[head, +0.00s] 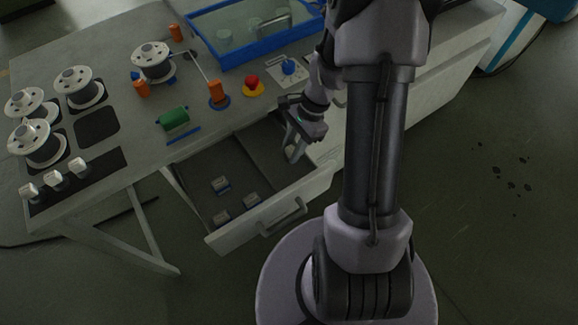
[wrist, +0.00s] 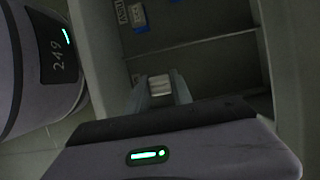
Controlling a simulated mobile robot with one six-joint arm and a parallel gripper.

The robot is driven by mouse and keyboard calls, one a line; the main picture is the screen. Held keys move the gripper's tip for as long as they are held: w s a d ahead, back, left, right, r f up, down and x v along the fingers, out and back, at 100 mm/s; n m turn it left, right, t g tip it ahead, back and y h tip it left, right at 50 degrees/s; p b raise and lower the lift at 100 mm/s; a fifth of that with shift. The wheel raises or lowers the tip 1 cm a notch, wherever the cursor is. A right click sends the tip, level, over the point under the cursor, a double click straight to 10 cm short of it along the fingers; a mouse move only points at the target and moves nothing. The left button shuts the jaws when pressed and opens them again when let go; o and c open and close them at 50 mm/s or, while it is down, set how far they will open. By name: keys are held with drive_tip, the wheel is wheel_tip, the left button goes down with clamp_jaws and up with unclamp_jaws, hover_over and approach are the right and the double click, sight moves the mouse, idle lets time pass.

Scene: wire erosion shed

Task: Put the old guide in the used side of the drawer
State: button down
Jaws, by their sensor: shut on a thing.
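My gripper (head: 292,150) is shut on a small pale block, the guide (wrist: 159,85), which shows between the fingertips in the wrist view. In the head view the gripper reaches down over the right compartment of the open drawer (head: 295,190). A thin divider (wrist: 190,50) splits the drawer. In the wrist view the guide appears on the near side of this divider, across from the compartment with blue-marked pieces (wrist: 140,14). A label (wrist: 122,12) there is partly cut off and hard to read. Whether the guide touches the drawer floor cannot be told.
The bench top (head: 225,125) above holds wire spools (head: 152,60), a green cylinder (head: 174,119), a red button (head: 252,82) and a blue-rimmed tank (head: 215,62). The drawer front (head: 325,180) stands close to my gripper.

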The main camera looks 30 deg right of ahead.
wheel_tip(320, 180, down, 8)
drive_tip(key=b, duration=0.3)
drive_tip(key=c, duration=1.1)
unclamp_jaws()
drive_tip(key=shift+r, duration=0.35)
drive_tip(key=p+v, duration=0.6)
drive_tip(key=v, duration=0.5)
drive_tip(key=w+a+r+n+t+h, duration=0.15)
drive_tip(key=a+r+n, duration=0.35)
drive_tip(key=r, duration=0.7)
drive_tip(key=s+a+r+n+t, duration=0.1)
drive_tip(key=s+a+r+n, duration=0.1)
drive_tip(key=s+a+r, duration=0.2)
drive_tip(key=s+a+r+n+t, duration=0.2)
drive_tip(key=s+a+r+n, duration=0.1)
drive_tip(key=s+a+r, duration=0.1)
drive_tip(key=s+a+r+n+t+h, duration=0.1)
drive_tip(key=s+a+r+n, duration=0.2)
drive_tip(key=a, duration=0.3)
drive_tip(key=shift+s+a+r, duration=0.1)
drive_tip(key=shift+s+r, duration=0.6)
drive_tip(key=shift+r, duration=0.15)
